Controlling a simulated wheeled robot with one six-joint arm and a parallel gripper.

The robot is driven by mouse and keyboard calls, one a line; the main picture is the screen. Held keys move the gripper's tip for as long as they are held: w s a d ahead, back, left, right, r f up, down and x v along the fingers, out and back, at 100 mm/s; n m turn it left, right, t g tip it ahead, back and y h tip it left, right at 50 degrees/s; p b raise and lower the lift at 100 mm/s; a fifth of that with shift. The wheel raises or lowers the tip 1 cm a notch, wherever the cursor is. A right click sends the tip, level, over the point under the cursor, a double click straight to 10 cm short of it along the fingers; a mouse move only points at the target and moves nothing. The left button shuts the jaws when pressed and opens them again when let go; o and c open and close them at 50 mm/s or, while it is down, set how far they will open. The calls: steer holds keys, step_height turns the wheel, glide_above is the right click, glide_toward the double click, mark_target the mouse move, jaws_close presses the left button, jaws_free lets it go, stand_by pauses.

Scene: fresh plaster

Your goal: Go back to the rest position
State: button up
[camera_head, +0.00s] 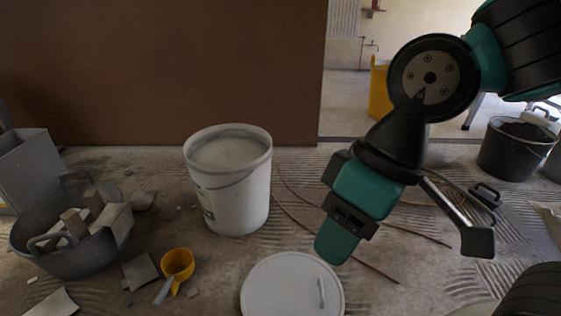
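My gripper (338,242) hangs from my arm in the right half of the view, pointing down and to the left. Its teal tip is above the floor, up and to the right of a round white lid (291,287). I see it from the side, so the gap between its fingers is hidden. I see nothing held at its tip. A white bucket (232,196) filled with pale material stands upright to its left, apart from it.
A grey tub (75,256) of rubble stands at the left, near a yellow scoop (177,263). A black bucket (514,151) stands at the right. A brown panel (160,70) rises behind the white bucket. A yellow bin (380,90) is farther back.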

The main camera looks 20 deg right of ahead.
step_height(320, 180, up, 49)
steer(key=p, duration=4.8)
